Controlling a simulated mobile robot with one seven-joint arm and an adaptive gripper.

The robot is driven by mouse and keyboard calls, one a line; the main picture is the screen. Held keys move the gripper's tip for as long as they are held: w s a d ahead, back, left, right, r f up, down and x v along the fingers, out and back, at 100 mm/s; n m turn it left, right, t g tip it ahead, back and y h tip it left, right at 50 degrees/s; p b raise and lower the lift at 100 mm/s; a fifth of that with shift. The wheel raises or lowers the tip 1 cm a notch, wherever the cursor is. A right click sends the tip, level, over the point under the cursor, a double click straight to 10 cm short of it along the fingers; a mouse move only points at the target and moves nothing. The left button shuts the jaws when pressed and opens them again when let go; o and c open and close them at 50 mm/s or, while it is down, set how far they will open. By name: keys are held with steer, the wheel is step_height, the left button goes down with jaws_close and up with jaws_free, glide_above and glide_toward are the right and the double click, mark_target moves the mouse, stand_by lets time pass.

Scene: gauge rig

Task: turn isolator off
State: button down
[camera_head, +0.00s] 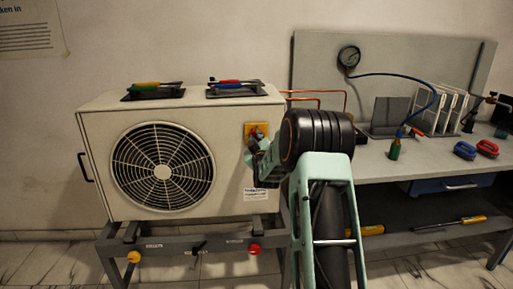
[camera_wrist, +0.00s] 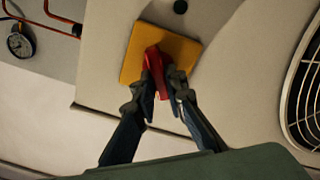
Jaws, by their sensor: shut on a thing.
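The isolator is a red handle (camera_wrist: 156,65) on a yellow plate (camera_wrist: 136,60), fixed to the front of the beige outdoor unit. In the head view the yellow plate (camera_head: 249,128) is at the unit's upper right, partly covered by my gripper. My gripper (camera_wrist: 163,88) is shut on the red handle, with one finger on each side of it. In the wrist view the handle looks slightly tilted against the plate edges. In the head view my gripper (camera_head: 258,150) reaches the plate from the right, and my arm hides much of the unit's right edge.
The fan grille (camera_head: 163,166) is left of the plate. Two trays with tools (camera_head: 153,91) lie on top of the unit. Copper pipes (camera_head: 318,97) run from its right side. A bench (camera_head: 385,165) with a gauge (camera_head: 348,57) stands at the right.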

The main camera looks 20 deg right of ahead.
steer(key=n+b, duration=1)
steer(key=shift+a+f+n+b, duration=0.15)
steer(key=shift+f+n+b, duration=0.15)
steer(key=shift+f+b, duration=0.1)
steer(key=shift+r, duration=0.1)
steer(key=c, duration=2)
jaws_free()
steer(key=shift+o, duration=0.2)
steer(key=v, duration=1.2)
